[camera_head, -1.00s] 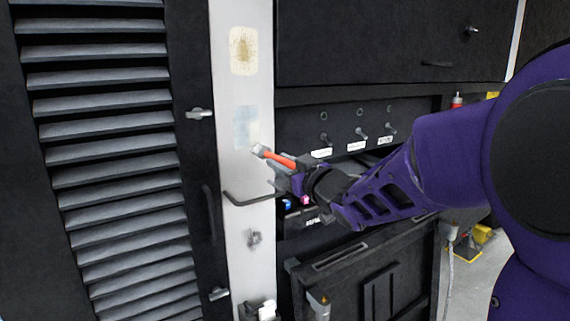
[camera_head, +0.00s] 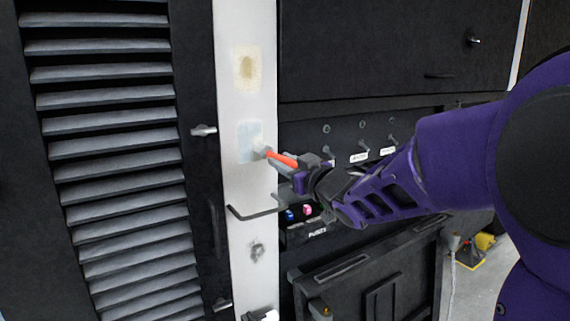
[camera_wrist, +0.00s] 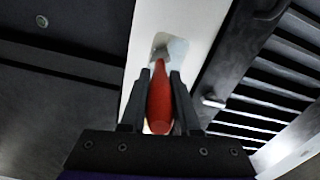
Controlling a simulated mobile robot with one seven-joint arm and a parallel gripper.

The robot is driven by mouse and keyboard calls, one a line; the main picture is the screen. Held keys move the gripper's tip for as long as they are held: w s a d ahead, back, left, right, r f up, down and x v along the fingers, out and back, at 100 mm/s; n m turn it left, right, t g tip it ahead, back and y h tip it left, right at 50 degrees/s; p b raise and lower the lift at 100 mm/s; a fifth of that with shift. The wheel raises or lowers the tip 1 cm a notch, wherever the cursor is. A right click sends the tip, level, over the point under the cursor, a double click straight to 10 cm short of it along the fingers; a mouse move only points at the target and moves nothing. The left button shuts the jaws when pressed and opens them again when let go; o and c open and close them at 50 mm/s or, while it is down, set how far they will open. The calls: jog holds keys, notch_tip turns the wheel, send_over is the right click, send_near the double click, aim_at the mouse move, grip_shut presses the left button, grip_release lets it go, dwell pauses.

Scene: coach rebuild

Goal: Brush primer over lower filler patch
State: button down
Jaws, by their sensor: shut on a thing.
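A brush with a red-orange handle (camera_head: 282,159) is held in my gripper (camera_head: 300,175), its bristle end pointing left at the white post (camera_head: 240,195). In the wrist view the red handle (camera_wrist: 160,98) lies between the two dark fingers of my gripper (camera_wrist: 160,85). A pale blue-grey patch (camera_head: 247,136) is on the post, and the brush head overlaps its lower right edge; I cannot tell whether the bristles touch. A cream-yellow patch (camera_head: 247,68) sits higher on the post. In the wrist view the pale patch (camera_wrist: 168,42) shows just beyond the brush, partly hidden by it.
A dark handle bar (camera_head: 255,213) juts from the post below the brush. A louvred dark door (camera_head: 115,150) with a latch (camera_head: 204,130) stands to the left. A panel with several switches (camera_head: 360,145) is at right.

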jog(key=shift+w+r+p, duration=0.1)
jog(key=shift+r+p, duration=1.4)
jog(key=shift+r, duration=0.4)
notch_tip(320, 180, down, 8)
jog(key=b, duration=0.6)
jog(key=shift+b, duration=0.3)
jog(key=shift+r, duration=0.15)
jog(key=shift+p+v, duration=0.3)
jog(key=shift+v, duration=2.7)
